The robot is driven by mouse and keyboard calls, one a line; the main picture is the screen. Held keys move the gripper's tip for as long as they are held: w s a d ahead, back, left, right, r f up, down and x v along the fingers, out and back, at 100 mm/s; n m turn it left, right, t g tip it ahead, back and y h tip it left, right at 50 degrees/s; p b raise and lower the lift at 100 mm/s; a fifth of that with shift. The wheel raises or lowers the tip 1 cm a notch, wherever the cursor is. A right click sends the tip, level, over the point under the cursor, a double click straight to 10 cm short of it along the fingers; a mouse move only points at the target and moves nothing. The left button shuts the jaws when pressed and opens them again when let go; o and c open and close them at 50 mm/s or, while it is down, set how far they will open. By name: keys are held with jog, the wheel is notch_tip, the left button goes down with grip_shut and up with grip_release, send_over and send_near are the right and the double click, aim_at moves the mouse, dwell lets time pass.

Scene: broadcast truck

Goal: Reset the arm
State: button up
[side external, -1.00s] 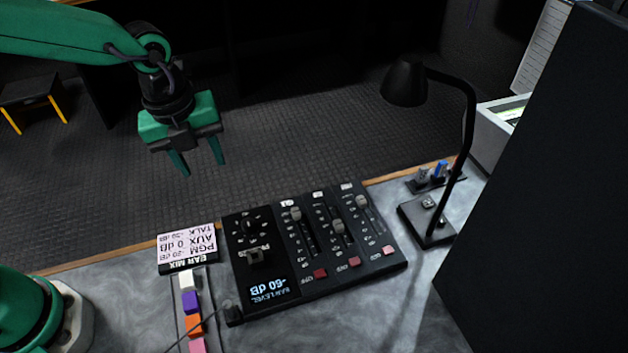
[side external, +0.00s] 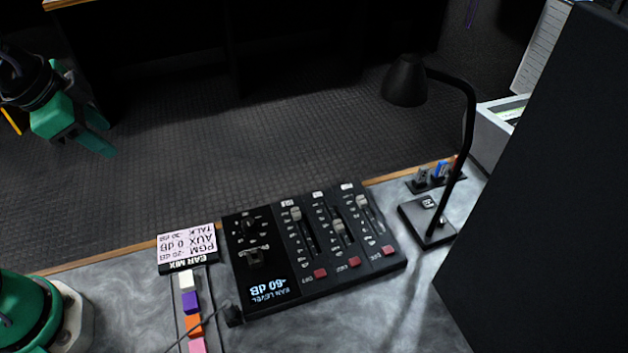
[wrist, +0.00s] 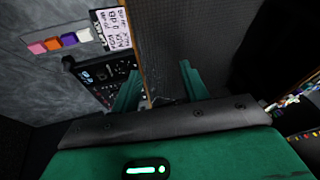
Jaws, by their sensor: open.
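My gripper (side external: 104,138) is at the far left of the side external view, in the air beyond the desk edge and over the dark floor. Its two green fingers are apart with nothing between them. In the wrist view my gripper (wrist: 158,85) also shows open and empty, with the desk edge and dark floor behind the fingers. My green base (side external: 25,312) stands on the desk at the lower left.
A black mixer panel (side external: 335,272) with faders lies on the grey desk (side external: 110,305). Beside it are a label card (side external: 188,243) and several coloured blocks (side external: 192,302). A black lamp (side external: 405,82) and dark upright panel (side external: 545,200) stand right.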

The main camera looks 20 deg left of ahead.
jog(key=shift+s+a+r+n+t+y, duration=0.15)
jog(key=shift+s+a+n, duration=0.4)
jog(key=shift+n, duration=0.7)
jog(key=shift+s+a+n+t+y, duration=0.1)
jog(key=shift+s+a+n+t, duration=0.3)
jog(key=shift+n, duration=0.9)
jog(key=shift+s+a+r+n+t+y, duration=0.1)
jog(key=shift+s+a+n, duration=0.45)
jog(key=shift+s+n, duration=0.5)
jog(key=shift+w, duration=0.2)
